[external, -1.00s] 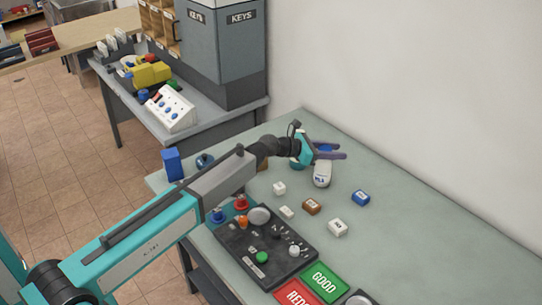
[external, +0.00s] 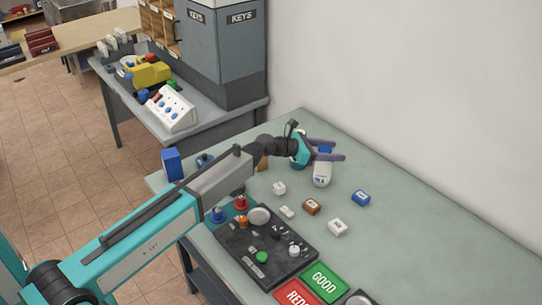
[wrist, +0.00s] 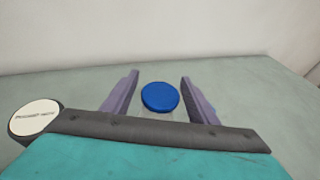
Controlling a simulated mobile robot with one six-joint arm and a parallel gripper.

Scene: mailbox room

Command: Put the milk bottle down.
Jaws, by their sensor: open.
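The milk bottle (external: 322,177) is white with a blue cap and stands upright on the green-grey table (external: 400,200), towards the wall. My gripper (external: 336,150) is at the height of the bottle's upper part, with its purple fingers reaching past it. In the wrist view the blue cap (wrist: 160,97) sits between the two fingers, with a visible gap on each side. The gripper (wrist: 158,92) is open. The bottle's body is mostly hidden below the cap in the wrist view.
Small blocks, including a blue one (external: 361,198), a brown one (external: 311,207) and a white one (external: 337,228), lie in front of the bottle. A black control panel (external: 265,275) and a green GOOD pad (external: 324,279) are nearer. The table's right side is clear.

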